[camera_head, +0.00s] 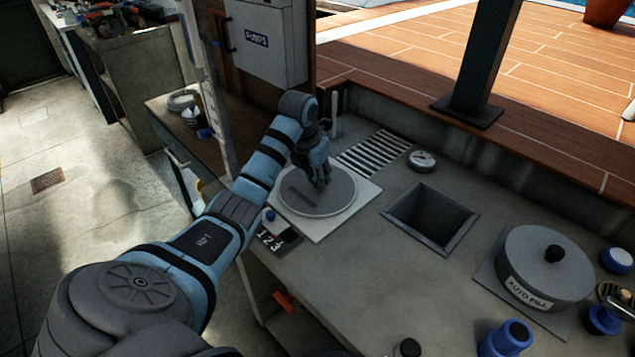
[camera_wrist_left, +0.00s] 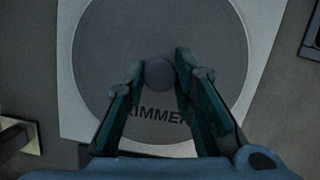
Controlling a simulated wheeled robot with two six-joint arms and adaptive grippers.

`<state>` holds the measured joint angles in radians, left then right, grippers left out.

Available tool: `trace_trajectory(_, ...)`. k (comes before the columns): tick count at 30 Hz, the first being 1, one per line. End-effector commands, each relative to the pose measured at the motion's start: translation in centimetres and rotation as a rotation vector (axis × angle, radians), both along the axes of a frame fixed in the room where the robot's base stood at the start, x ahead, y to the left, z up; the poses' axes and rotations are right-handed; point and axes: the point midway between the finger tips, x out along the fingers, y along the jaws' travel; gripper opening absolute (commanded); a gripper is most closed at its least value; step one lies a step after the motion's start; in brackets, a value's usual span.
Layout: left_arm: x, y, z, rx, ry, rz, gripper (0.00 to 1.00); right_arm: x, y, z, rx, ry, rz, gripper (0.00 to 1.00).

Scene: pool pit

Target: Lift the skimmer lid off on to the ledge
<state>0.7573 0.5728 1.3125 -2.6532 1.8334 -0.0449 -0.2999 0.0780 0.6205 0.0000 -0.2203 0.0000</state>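The skimmer lid (camera_head: 338,196) is a round grey disc lying flat on a pale square plate (camera_head: 364,202) on the ledge. In the left wrist view the lid (camera_wrist_left: 215,55) carries a round knob (camera_wrist_left: 159,73) and dark lettering, partly hidden by my fingers. My left gripper (camera_head: 321,183) is over the lid, pointing down. In the wrist view its two fingers (camera_wrist_left: 158,76) are apart, one on either side of the knob. I see a gap at the left finger; whether the right one touches I cannot tell. My right gripper is not in view.
To the right are a square opening (camera_head: 431,219), a round gauge (camera_head: 422,159) and the AUTO FILL lid (camera_head: 546,262) with a black knob. A slatted grate (camera_head: 373,152) lies behind the skimmer plate. A grey PUMPS box (camera_head: 264,40) stands behind my left arm.

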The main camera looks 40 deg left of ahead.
Motion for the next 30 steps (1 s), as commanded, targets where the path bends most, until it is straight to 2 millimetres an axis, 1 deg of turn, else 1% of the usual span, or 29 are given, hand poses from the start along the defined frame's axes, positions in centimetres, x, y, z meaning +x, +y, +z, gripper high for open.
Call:
trace_trajectory(9,0.0,0.0,0.1,0.0,-0.001,0.0,0.0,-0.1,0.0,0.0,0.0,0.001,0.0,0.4)
trace_trajectory(11,0.0,0.0,0.4,0.0,-0.002,0.0,0.0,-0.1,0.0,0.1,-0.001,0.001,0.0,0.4)
trace_trajectory(14,0.1,0.0,1.4,0.0,-0.003,0.0,0.0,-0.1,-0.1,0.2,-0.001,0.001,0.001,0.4)
trace_trajectory(17,0.1,0.0,3.3,0.0,-0.004,0.0,0.0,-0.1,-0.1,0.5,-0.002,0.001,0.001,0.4)
trace_trajectory(20,0.1,0.0,6.8,0.001,-0.007,0.0,0.0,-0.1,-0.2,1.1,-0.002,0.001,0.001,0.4)
trace_trajectory(21,0.1,0.0,8.8,0.001,-0.006,0.0,0.0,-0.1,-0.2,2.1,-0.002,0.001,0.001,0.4)
trace_trajectory(22,0.1,0.0,10.2,0.0,-0.006,0.001,0.0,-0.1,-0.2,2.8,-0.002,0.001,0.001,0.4)
trace_trajectory(24,0.0,0.0,13.3,0.0,-0.001,0.0,0.0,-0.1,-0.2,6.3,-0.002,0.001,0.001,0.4)
trace_trajectory(27,0.0,0.0,16.5,0.0,-0.002,0.0,0.0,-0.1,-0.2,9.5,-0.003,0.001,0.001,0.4)
trace_trajectory(30,0.0,0.0,18.7,0.0,-0.001,0.0,0.0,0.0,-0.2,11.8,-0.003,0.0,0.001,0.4)
